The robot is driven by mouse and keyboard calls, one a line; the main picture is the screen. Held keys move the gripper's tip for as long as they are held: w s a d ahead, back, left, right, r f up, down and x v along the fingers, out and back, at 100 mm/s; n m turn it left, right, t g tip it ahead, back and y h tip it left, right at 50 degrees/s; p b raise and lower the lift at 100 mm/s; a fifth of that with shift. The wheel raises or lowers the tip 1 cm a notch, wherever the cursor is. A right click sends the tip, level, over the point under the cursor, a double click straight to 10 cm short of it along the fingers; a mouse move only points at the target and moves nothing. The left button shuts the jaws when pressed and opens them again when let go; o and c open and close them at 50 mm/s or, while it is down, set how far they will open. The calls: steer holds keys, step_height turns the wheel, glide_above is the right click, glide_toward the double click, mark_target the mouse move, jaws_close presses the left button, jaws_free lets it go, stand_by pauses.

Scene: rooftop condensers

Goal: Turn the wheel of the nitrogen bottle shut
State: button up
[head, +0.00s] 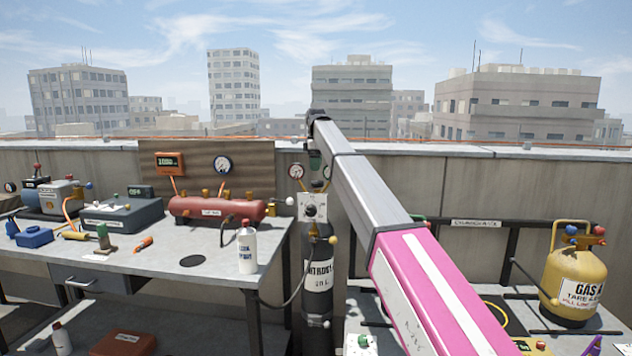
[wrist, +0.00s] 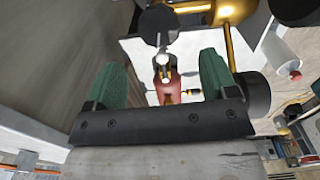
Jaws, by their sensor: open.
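The nitrogen bottle (head: 318,282) is a black upright cylinder with a white label, standing right of the workbench's end. Two round gauges and brass fittings sit at its top, above a white plate with a dark round knob (head: 311,210). I cannot make out the wheel for certain. My gripper (head: 315,160) is at the gauges' height, partly hidden by my arm. In the wrist view its green fingers (wrist: 162,75) are apart, with nothing held between them. Beyond the fingertips are a dark round part (wrist: 157,22) and a brass pipe (wrist: 229,35).
The workbench (head: 150,255) on the left carries a red manifold (head: 217,208), a white bottle (head: 247,247) and tools. A yellow gas cylinder (head: 572,272) stands on the right. A concrete parapet (head: 495,190) closes the back. A hose (head: 300,278) hangs beside the nitrogen bottle.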

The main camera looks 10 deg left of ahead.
mark_target(316, 181)
step_height(316, 181, down, 7)
steer(key=shift+r, duration=0.1)
steer(key=c, duration=0.9)
